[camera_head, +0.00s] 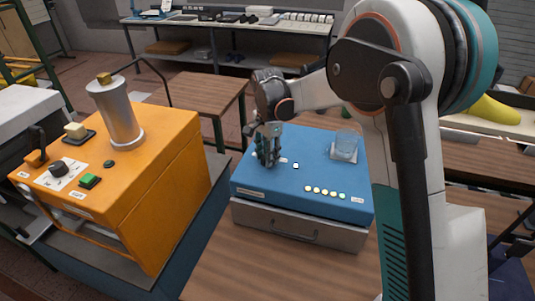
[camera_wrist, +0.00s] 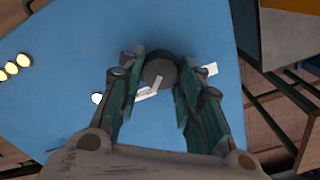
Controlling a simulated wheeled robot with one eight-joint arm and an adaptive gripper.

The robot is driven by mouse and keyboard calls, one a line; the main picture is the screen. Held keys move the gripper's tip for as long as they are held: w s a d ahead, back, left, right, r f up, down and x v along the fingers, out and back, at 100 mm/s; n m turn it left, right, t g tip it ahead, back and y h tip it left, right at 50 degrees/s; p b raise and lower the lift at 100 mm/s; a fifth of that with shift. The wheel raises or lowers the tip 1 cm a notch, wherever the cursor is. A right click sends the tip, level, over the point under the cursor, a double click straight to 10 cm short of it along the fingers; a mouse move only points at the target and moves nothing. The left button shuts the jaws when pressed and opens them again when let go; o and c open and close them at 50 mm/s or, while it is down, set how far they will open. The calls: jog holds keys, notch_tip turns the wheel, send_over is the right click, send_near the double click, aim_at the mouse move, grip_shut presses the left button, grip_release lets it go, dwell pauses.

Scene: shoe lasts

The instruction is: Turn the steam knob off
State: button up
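A round grey knob (camera_wrist: 160,72) with a pale pointer bar stands on the top of the blue box (camera_head: 320,175). In the wrist view it lies between the two fingertips of my gripper (camera_wrist: 161,62). The fingers are spread, one at each side of the knob; whether they touch it I cannot tell. In the head view my gripper (camera_head: 268,145) points down at the left part of the blue box top and hides the knob. White labels lie beside the knob, too small to read.
A clear glass (camera_head: 346,142) stands on the box's right rear. An orange machine (camera_head: 165,165) at left bears a black knob (camera_head: 58,168), a green button (camera_head: 90,181) and a metal cylinder (camera_head: 120,115).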

jog(key=shift+n, duration=0.3)
jog(key=n, duration=0.8)
jog(key=shift+a+n+b, duration=0.1)
jog(key=shift+n+b, duration=0.2)
jog(key=shift+b, duration=0.1)
jog(key=n, duration=0.8)
jog(key=shift+n, duration=0.5)
jog(key=o, duration=1.1)
jog(key=shift+c, duration=0.2)
